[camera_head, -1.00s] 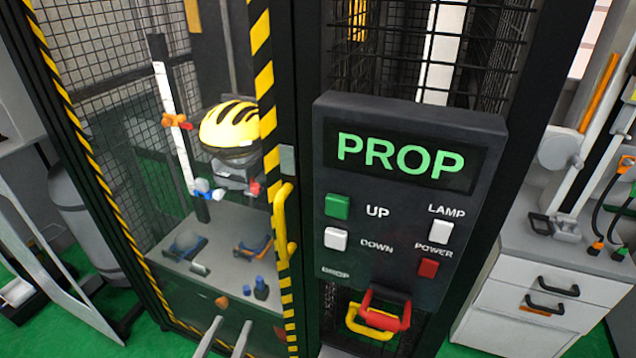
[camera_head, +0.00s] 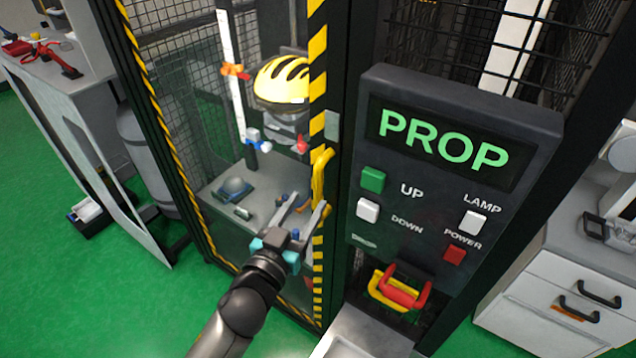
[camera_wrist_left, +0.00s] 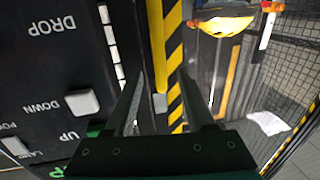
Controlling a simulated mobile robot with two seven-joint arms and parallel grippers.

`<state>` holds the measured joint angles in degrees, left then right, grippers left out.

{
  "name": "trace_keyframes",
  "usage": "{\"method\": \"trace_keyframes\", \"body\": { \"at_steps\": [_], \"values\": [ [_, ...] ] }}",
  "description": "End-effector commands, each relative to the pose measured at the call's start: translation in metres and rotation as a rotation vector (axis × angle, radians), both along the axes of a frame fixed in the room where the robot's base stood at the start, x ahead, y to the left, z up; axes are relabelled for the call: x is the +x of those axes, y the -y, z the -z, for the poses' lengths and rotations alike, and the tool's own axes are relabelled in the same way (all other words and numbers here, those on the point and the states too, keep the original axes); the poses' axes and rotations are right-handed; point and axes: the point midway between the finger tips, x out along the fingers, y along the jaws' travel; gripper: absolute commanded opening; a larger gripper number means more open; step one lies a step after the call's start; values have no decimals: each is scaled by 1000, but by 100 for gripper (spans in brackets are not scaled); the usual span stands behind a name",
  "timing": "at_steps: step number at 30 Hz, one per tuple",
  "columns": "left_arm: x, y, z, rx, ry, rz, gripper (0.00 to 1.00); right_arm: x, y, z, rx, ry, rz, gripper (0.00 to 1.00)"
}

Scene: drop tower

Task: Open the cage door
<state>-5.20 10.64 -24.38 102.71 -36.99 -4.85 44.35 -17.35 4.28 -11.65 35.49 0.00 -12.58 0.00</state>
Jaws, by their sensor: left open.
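The cage door (camera_head: 228,240) is a clear panel with a yellow-and-black striped edge, and it looks closed. Its yellow upright handle (camera_head: 319,178) is on the right edge, beside the control panel. My left gripper (camera_head: 303,206) is open and empty, in front of the door at the handle's lower end. In the left wrist view the fingers (camera_wrist_left: 160,92) point toward the striped edge, and the yellow handle (camera_wrist_left: 156,45) shows between them, beyond the tips. I cannot tell whether they touch it. My right gripper is not in view.
The control panel (camera_head: 455,200) reading PROP juts out right of the handle, with a red-and-yellow grip (camera_head: 402,290) below. Inside the cage are a yellow helmet (camera_head: 283,82) and a white scale. A white drawer unit (camera_head: 560,290) stands right.

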Motion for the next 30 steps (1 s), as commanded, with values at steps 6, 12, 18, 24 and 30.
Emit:
{"method": "trace_keyframes", "body": {
  "at_steps": [6, 12, 18, 24, 30],
  "values": [
    [33, 14, -1, 0, 2, -1, 55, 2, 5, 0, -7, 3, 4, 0],
    [53, 22, 0, 0, 0, 0, 55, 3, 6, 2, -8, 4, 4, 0],
    [61, 26, 0, 0, 0, 0, 55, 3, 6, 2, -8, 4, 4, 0],
    [61, 26, 0, 0, 0, 0, 55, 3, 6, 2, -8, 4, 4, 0],
    [61, 25, 0, 0, 0, 0, 39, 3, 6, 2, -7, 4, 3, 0]
  ]
}}
